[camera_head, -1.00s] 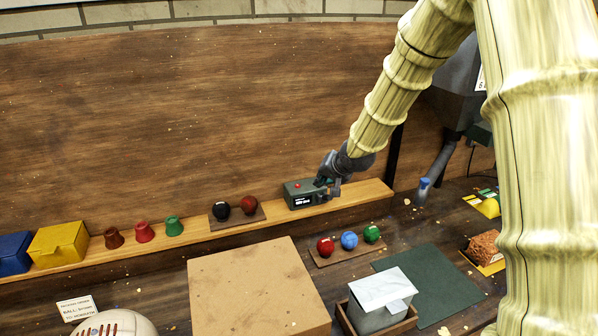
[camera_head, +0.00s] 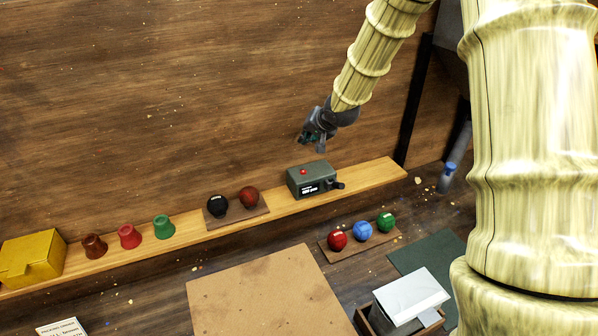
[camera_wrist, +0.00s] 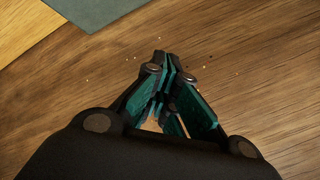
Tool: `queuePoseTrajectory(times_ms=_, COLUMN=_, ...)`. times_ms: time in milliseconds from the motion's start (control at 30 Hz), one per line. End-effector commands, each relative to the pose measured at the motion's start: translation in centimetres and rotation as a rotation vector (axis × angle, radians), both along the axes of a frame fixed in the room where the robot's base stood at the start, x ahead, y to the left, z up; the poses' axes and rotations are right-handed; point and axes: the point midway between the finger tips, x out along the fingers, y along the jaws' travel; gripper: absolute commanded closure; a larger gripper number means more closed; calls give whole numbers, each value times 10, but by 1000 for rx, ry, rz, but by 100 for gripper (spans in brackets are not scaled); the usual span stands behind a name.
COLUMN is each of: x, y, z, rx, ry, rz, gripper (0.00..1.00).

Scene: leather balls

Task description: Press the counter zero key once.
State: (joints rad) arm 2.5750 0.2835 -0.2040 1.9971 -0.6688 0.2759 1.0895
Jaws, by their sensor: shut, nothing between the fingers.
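The counter (camera_head: 313,180) is a small dark green-grey box on the wooden shelf. It has a red key (camera_head: 304,172) on its top, a small display on its front and a black knob or lever at its right end. My gripper (camera_head: 314,146) is shut and empty. In the head view it appears above the counter and apart from it. The wrist view shows its closed fingers (camera_wrist: 163,70) over brown wood. A grey-green surface corner (camera_wrist: 85,10) shows at the top of that view; I cannot tell for sure that it is the counter.
Left of the counter, a small board (camera_head: 237,217) holds a black and a dark red ball. Coloured cups (camera_head: 129,236) and a yellow box (camera_head: 32,258) stand farther left on the shelf (camera_head: 375,177). Red, blue and green balls (camera_head: 362,231) sit on a board in front. A brown panel rises behind.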

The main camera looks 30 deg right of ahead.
Motion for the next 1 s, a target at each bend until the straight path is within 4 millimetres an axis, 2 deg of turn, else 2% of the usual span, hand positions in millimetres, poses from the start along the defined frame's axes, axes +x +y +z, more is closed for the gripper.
queuePoseTrajectory(times_ms=267, x=-1, y=-1, z=-16, rx=0, ry=0, rz=-2, gripper=100)
queuePoseTrajectory(times_ms=700, x=1, y=2, z=-64, rx=-1, ry=0, rz=3, gripper=100)
queuePoseTrajectory(times_ms=1000, x=1, y=3, z=-87, rx=0, ry=-1, rz=3, gripper=100)
